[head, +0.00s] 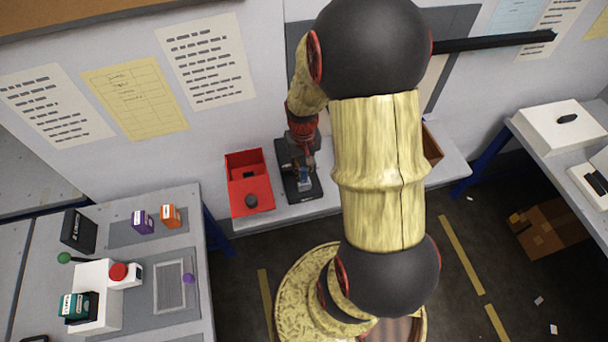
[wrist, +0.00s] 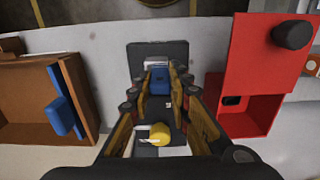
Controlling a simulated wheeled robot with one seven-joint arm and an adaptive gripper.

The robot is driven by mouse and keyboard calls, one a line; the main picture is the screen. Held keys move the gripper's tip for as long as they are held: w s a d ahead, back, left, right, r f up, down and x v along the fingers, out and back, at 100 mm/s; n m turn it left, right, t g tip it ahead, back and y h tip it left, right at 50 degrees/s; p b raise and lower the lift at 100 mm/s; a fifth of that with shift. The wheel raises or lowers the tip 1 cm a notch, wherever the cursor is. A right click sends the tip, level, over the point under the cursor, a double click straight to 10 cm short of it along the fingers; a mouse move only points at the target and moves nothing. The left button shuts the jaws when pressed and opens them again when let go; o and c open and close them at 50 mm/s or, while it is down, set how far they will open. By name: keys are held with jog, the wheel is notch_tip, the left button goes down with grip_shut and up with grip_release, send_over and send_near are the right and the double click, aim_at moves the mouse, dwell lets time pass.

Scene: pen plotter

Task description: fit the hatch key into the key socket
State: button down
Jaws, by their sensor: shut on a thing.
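My gripper (wrist: 160,86) is closed on a blue block-like piece, which I take to be the hatch key (wrist: 160,80). A pale grey part shows at its far end. In the head view, my gripper (head: 303,165) points down over a black base plate (head: 313,190), and the blue piece (head: 304,174) shows at its tips. The base plate also lies under the fingers in the wrist view (wrist: 160,48). A yellow rounded part (wrist: 160,133) shows between the fingers, nearer the palm. I cannot make out the key socket, nor whether the key touches the plate.
A red box (head: 236,165) with a black knob (head: 251,200) stands close left of the plate. A brown wooden box (wrist: 22,100) holding a blue part (wrist: 60,115) stands on the plate's other side. The side table (head: 190,325) at left carries several small items.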

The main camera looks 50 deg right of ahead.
aim_at(304, 175)
jog(key=shift+w+d+f, duration=0.3)
jog(key=shift+d+f, duration=0.2)
jog(key=shift+f, duration=0.2)
jog(key=shift+d+f, duration=0.1)
jog(key=shift+f, duration=1.5)
jog(key=shift+f, duration=0.1)
jog(key=c, duration=1.7)
grip_release()
jog(key=shift+b, duration=0.3)
jog(key=shift+c, duration=0.2)
jog(key=shift+o, duration=0.4)
